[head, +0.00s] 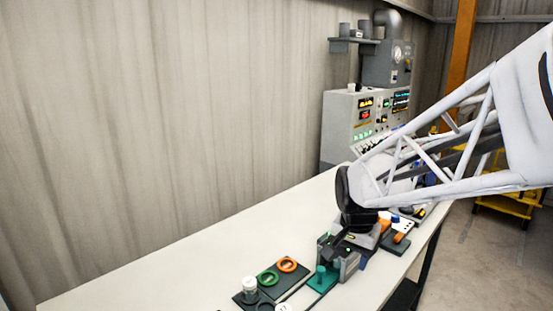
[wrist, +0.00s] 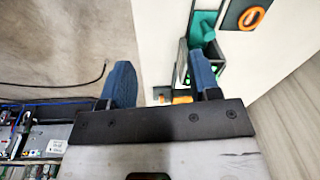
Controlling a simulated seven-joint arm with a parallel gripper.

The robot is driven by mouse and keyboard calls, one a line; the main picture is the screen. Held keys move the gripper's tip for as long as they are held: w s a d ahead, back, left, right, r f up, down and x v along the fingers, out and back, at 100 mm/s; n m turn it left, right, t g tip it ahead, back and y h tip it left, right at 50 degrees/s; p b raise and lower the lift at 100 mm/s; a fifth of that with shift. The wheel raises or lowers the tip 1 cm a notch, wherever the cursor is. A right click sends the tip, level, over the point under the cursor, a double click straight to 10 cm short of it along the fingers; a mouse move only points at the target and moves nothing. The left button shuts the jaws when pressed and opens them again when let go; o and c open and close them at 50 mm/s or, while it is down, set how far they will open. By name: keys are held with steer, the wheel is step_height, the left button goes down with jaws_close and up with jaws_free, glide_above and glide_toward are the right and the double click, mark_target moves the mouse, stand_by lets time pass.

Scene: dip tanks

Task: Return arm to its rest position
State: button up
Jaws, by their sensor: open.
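My gripper (head: 331,246) is over the white table at the end of my white lattice arm, low and close to a grey block with a teal fixture (head: 322,279). In the wrist view my gripper (wrist: 160,72) shows two blue fingers spread wide apart. No object is held between them. The teal fixture (wrist: 202,27) appears beyond the right finger, which overlaps the dark block under it. I cannot tell whether that finger touches the block. In the head view the fingertips are small and partly lost against the dark parts.
A dark tray with a green ring (head: 267,278), an orange ring (head: 287,265) and a white-capped container (head: 249,285) lies left of the gripper. A control console (head: 365,122) stands behind. The table's left part (head: 190,260) is clear. A yellow cart (head: 510,203) stands right.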

steer(key=s+d+r+n+t, duration=0.1)
steer(key=s+n, duration=0.5)
steer(key=s, duration=1.4)
steer(key=shift+s+d+r, duration=0.15)
steer(key=shift+d+r, duration=0.3)
steer(key=shift+r, duration=0.25)
stand_by(1.4)
